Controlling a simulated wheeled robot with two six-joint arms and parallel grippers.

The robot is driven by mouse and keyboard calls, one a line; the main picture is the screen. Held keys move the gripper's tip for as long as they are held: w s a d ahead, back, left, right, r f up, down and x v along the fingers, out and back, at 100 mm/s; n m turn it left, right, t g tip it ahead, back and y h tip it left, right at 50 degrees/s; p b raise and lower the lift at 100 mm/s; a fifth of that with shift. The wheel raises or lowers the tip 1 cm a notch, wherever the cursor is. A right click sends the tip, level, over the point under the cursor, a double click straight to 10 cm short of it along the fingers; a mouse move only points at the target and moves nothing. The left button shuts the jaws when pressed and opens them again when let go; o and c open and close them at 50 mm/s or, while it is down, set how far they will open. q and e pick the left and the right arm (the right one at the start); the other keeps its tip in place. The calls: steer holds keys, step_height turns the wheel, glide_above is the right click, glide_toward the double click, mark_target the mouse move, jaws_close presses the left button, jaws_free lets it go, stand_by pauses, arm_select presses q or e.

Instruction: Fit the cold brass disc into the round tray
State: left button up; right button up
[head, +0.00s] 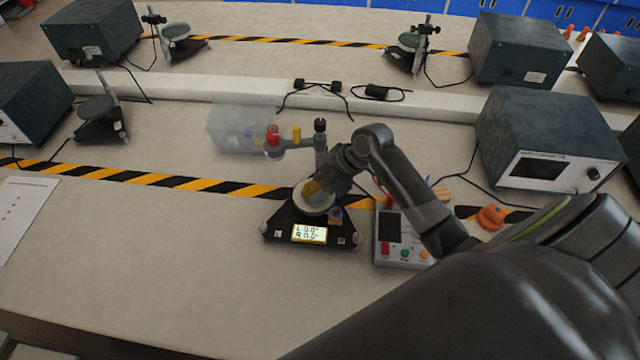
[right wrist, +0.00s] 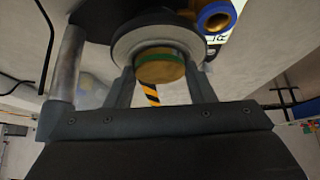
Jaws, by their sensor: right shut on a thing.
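The brass disc (head: 311,187) is in my right gripper (head: 320,184), at the round tray. In the right wrist view the disc (right wrist: 160,70) has a green band and sits between the two fingers (right wrist: 158,80). The pale round tray (head: 306,207) is on a black three-cornered stand with a lit display (head: 309,233). In the right wrist view the tray's rim (right wrist: 125,50) shows behind the disc. The disc overlaps the tray in both views; I cannot tell whether they touch. My left gripper is out of view.
A brass piece with a blue ring (head: 336,213) is at the stand's right. A control box (head: 389,252) and orange object (head: 491,217) lie further right.

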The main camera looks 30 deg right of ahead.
steer(key=shift+f, duration=0.15)
steer(key=o, duration=1.3)
steer(key=shift+c, duration=0.2)
step_height(320, 180, up, 7)
steer(key=p, duration=0.7)
